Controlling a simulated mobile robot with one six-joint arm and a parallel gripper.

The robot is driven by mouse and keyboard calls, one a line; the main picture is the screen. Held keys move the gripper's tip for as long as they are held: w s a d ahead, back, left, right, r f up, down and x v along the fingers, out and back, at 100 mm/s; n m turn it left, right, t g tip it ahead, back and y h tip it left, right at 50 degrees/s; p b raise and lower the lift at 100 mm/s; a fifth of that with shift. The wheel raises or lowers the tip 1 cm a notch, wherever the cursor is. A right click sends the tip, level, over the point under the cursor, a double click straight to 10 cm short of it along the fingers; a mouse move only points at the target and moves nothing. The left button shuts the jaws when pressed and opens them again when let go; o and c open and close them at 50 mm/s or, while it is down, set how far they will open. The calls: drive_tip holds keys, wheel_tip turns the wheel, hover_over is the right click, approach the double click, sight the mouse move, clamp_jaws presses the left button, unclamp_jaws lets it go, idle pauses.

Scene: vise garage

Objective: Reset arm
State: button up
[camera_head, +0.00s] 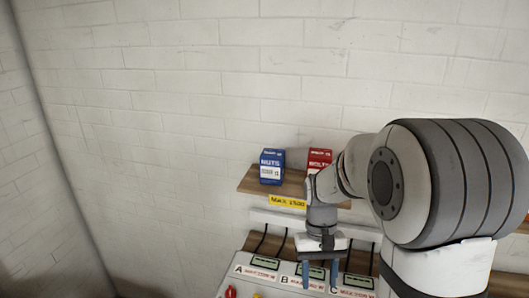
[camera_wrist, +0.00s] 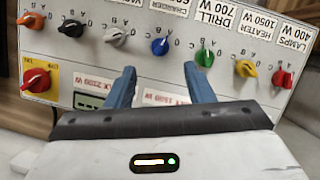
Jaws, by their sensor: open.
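My gripper (camera_head: 320,274) has two blue fingers pointing down in front of the control panel with labels A, B and C in the head view. In the wrist view the fingers of my gripper (camera_wrist: 158,74) are spread apart with nothing between them. The control panel (camera_wrist: 140,60) appears upside down there, with its coloured knobs beyond the fingertips. A blue knob (camera_wrist: 160,46) and a green knob (camera_wrist: 204,57) lie near the fingertips. I cannot tell the exact gap between fingers and panel. My arm covers the panel's right side in the head view.
A wooden shelf (camera_head: 248,183) on the white brick wall holds a blue nuts box (camera_head: 271,167) and a red bolts box (camera_head: 318,160), partly hidden by my arm. A yellow label (camera_head: 287,202) hangs below. The space left of the shelf is clear.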

drive_tip(key=s+r+t, duration=0.7)
drive_tip(key=s+r, duration=0.1)
drive_tip(key=s, duration=0.3)
drive_tip(key=shift+d+r, duration=0.15)
drive_tip(key=shift+r, duration=0.2)
idle(0.6)
